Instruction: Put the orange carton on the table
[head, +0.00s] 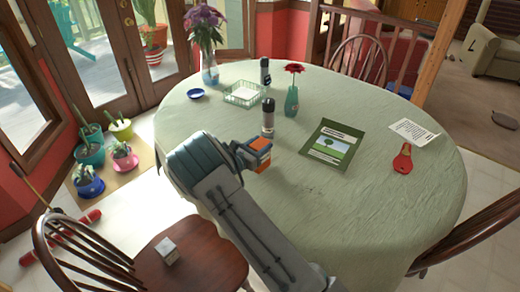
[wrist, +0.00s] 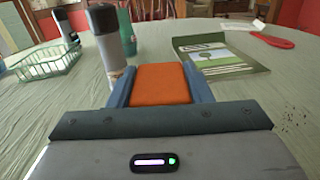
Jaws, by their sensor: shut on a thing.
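The orange carton (head: 260,146) is between the fingers of my gripper (head: 256,153), near the left part of the table (head: 330,215). In the wrist view the orange carton (wrist: 161,84) fills the gap between the two blue fingers of my gripper (wrist: 161,88). My gripper is shut on it. The round table has a pale green cloth. The carton is over the cloth; I cannot tell whether its underside touches it.
A green basket (head: 243,94), a teal vase with a red flower (head: 291,101), a green book (head: 331,142) and a red-handled tool (head: 402,160) are also on the table. Its front right is clear.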

